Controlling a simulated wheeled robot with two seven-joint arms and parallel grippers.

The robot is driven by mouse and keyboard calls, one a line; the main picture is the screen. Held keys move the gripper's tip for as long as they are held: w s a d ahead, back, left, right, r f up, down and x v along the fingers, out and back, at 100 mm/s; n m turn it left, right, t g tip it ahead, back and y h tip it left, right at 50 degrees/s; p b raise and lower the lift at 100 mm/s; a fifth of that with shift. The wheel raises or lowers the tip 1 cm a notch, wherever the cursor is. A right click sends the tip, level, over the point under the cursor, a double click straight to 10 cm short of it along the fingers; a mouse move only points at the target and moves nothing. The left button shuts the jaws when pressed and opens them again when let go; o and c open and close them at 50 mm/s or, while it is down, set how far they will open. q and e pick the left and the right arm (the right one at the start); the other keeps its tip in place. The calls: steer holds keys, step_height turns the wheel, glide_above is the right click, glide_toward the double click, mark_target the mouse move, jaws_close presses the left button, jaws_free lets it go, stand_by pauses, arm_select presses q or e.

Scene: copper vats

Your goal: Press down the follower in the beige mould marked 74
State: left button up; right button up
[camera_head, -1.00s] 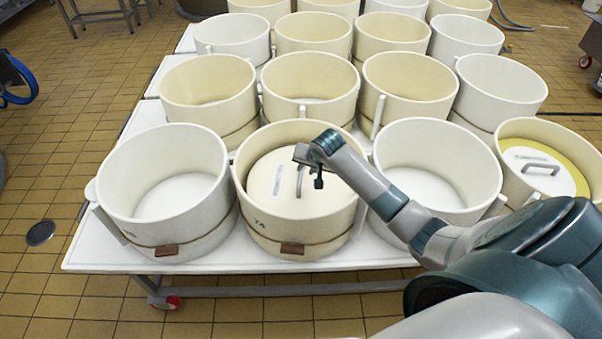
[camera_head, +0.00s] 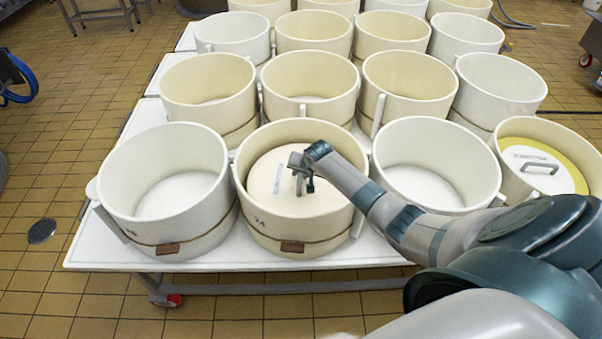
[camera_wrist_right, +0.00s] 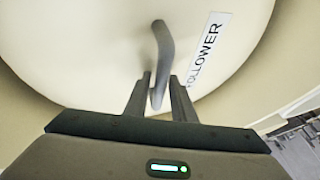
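The beige mould marked 74 (camera_head: 290,232) stands in the front row, second from the left. A round cream follower (camera_head: 268,190) lies inside it, below the rim. The follower has a grey bar handle and a label, and the follower (camera_wrist_right: 95,60) fills much of the right wrist view. My right gripper (camera_head: 298,180) is inside the mould's mouth, over the follower. In the right wrist view, its two fingers (camera_wrist_right: 160,92) stand on either side of the near end of the handle (camera_wrist_right: 163,50), with small gaps beside it. Contact cannot be told. My left gripper is not in view.
A white mould (camera_head: 170,190) stands left of mould 74 and another white one (camera_head: 435,165) stands right, under my right arm. A beige mould (camera_head: 560,150) at far right holds a yellow-edged follower with a handle. More moulds fill the rows behind on the white table (camera_head: 110,255).

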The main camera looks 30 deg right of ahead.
jaws_close()
steer(key=shift+s+f, duration=0.15)
steer(key=shift+f, duration=0.05)
stand_by(1.9)
